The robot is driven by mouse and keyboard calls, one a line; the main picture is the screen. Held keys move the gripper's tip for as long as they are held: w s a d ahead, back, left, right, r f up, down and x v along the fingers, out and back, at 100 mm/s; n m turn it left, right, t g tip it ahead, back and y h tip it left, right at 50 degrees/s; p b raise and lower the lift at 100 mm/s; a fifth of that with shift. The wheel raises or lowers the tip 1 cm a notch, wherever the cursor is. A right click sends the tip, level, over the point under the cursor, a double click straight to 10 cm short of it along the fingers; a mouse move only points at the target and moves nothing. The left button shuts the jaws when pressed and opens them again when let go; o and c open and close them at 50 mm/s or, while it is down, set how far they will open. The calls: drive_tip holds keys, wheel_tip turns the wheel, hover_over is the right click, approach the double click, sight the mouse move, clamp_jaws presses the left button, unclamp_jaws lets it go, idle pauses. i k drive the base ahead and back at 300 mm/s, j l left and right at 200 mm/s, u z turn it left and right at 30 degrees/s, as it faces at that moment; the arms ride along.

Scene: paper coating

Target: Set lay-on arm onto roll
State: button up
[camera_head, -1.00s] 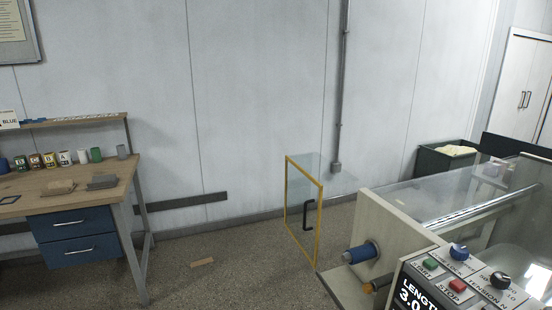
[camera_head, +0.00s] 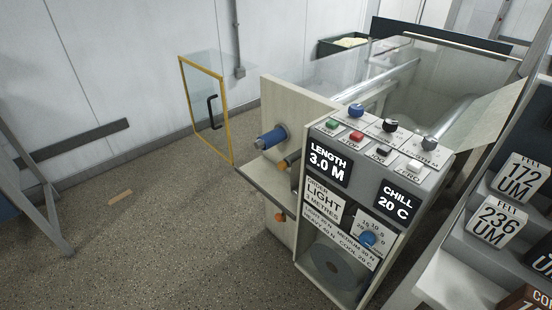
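The coating machine (camera_head: 262,200) fills the middle and right of the head view. A blue cylindrical grip (camera_head: 271,139) sticks out of its left side plate, with an orange knob (camera_head: 287,163) below it. A shiny long roller (camera_head: 388,80) runs behind the clear panels at the back. A dark grey roll (camera_head: 335,270) sits in the opening at the bottom of the control cabinet. I cannot tell which part is the lay-on arm, or whether it touches a roll. My gripper is not in view.
The control panel reads length 3.0 M (camera_head: 329,165) and chill 20 C (camera_head: 396,202). A yellow-framed clear guard door (camera_head: 228,130) stands open at the machine's left. White gauge blocks (camera_head: 522,178) stand at the right.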

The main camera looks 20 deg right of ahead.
sight(282, 166)
drive_tip(key=i+j, duration=0.15)
drive_tip(key=i, duration=0.25)
drive_tip(key=i+j, duration=0.2)
drive_tip(key=i, duration=0.15)
drive_tip(key=i+j, duration=0.15)
drive_tip(key=i, duration=0.25)
